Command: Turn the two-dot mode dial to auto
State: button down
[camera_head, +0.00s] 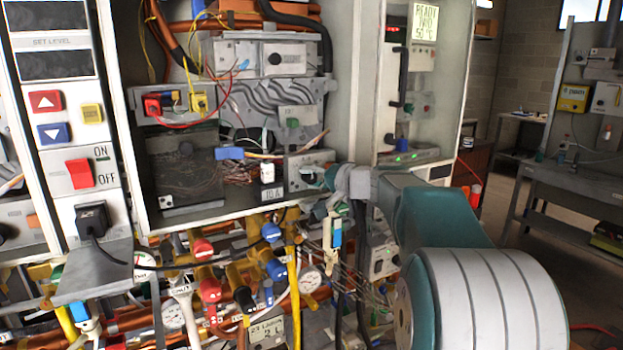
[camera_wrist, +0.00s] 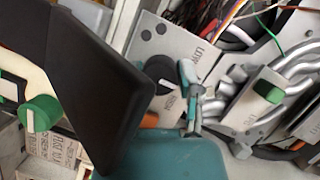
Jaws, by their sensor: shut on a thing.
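The two-dot mode dial (camera_wrist: 160,70) is a round black knob with a pale mark, on a grey plate (camera_wrist: 178,35) with two black dots at its upper left. Printed labels lie beside the dial, but I cannot read them surely. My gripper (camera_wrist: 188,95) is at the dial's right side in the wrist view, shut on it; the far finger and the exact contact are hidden. In the head view, my gripper (camera_head: 328,178) reaches a grey panel (camera_head: 310,157) at the lower right of the open heater cabinet. The dial is mostly hidden there.
A green knob (camera_wrist: 268,90) sits on a plate to the right in the wrist view, before silver pipes. Another green knob (camera_wrist: 40,112) is at the left. Below the cabinet are crowded valves (camera_head: 205,285) and pipes. Loose wires (camera_head: 225,170) hang inside the cabinet.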

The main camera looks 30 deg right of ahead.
dwell(0.4)
jog(key=shift+c, duration=1.5)
grip_release()
jog(key=shift+w+d+f, duration=0.1)
